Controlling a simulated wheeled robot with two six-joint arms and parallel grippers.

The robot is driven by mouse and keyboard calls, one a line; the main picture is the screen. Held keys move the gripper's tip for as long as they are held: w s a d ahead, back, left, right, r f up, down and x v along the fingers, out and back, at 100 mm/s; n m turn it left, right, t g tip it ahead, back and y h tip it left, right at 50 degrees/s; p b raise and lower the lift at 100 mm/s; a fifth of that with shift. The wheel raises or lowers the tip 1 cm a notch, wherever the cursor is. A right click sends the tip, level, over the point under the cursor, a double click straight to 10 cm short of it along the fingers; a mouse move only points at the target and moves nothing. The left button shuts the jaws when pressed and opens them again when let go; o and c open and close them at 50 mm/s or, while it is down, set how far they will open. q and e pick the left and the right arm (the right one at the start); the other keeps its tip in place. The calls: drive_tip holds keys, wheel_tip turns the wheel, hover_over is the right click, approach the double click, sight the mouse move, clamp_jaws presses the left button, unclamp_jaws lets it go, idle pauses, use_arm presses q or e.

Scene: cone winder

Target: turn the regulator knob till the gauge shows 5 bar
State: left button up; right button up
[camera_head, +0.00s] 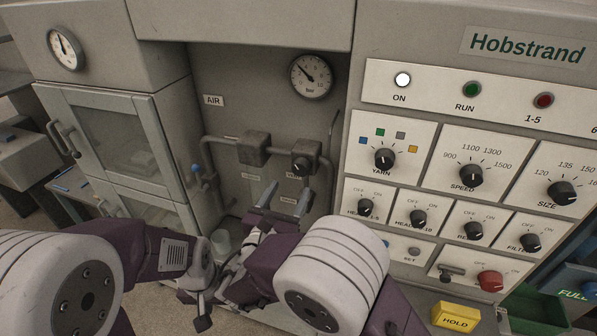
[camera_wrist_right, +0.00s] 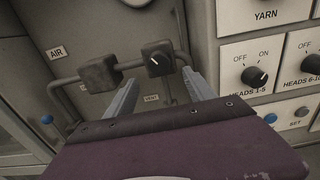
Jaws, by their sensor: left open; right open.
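The regulator knob (camera_head: 301,165) is a small black knob with a white mark on a dark block in the recess's pipework. It also shows in the right wrist view (camera_wrist_right: 155,61). The round bar gauge (camera_head: 311,77) hangs above it; its needle points up and left, and its numbers are too small to read surely. My right gripper (camera_head: 285,200) is open and empty, its fingers below and in front of the knob, apart from it. In the right wrist view the fingers (camera_wrist_right: 160,92) flank the knob's line. My left gripper (camera_head: 203,285) is open, low and left of the right one.
A second block (camera_head: 253,149) sits on the pipe left of the knob. A blue-tipped valve handle (camera_head: 197,170) is further left. The control panel (camera_head: 440,145) with several knobs borders the recess on the right.

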sight(299, 172)
drive_tip(key=p+x, duration=0.2)
drive_tip(key=x, duration=0.4)
drive_tip(key=shift+w+r+p, duration=0.1)
drive_tip(key=shift+w+p, duration=0.3)
drive_tip(key=shift+w, duration=0.05)
drive_tip(key=shift+w+d, duration=0.15)
drive_tip(key=shift+w, duration=0.25)
drive_tip(key=c, duration=1.3)
drive_tip(key=shift+f, duration=0.2)
drive_tip(key=shift+c, duration=0.3)
